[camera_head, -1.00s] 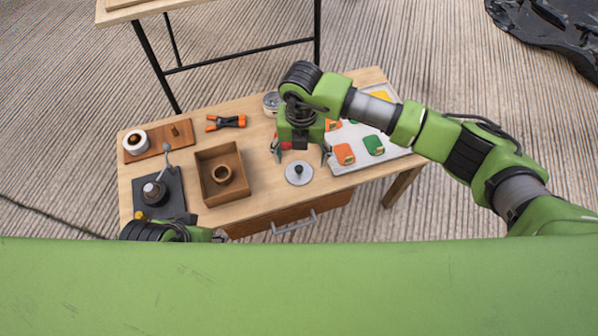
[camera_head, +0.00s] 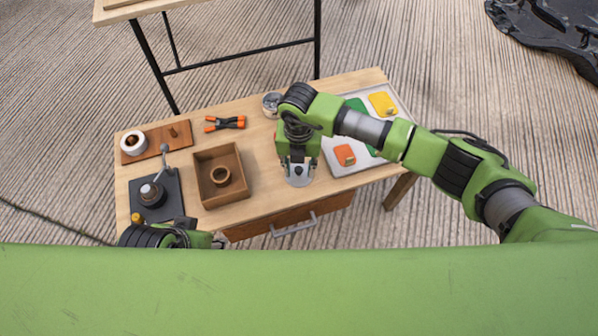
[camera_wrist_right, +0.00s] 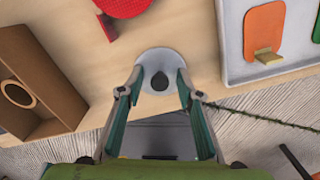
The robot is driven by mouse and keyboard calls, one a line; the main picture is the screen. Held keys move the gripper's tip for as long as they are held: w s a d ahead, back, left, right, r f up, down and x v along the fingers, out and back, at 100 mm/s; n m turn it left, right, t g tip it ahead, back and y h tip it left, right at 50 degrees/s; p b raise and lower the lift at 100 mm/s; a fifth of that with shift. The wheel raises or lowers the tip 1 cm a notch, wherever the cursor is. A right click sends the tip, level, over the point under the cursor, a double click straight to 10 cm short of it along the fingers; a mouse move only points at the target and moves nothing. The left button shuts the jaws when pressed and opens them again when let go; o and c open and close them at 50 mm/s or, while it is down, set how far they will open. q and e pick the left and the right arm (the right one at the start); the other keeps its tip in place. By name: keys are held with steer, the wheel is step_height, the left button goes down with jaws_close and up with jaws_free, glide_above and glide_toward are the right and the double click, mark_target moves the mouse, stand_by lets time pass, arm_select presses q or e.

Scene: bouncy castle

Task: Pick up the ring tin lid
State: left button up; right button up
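The tin lid, a grey disc with a dark knob, lies flat on the wooden table near its front edge in the head view (camera_head: 299,183). It also shows in the wrist view (camera_wrist_right: 150,60). My right gripper (camera_head: 298,172) is directly over the lid, pointing down. In the wrist view the right gripper's fingertips (camera_wrist_right: 158,82) are apart, one on each side of the knob, with a visible gap to it. My left gripper (camera_head: 216,240) shows only partly at the bottom; its fingers are mostly hidden.
A brown open box (camera_head: 243,184) with a ring-shaped piece stands left of the lid. A white tray (camera_head: 340,171) with coloured pieces is close on the right. A red item (camera_wrist_right: 122,6) lies behind the lid. A drawer handle (camera_head: 294,226) juts out in front.

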steer(key=shift+s+f, duration=0.1)
steer(key=shift+f, duration=0.05)
steer(key=c, duration=0.5)
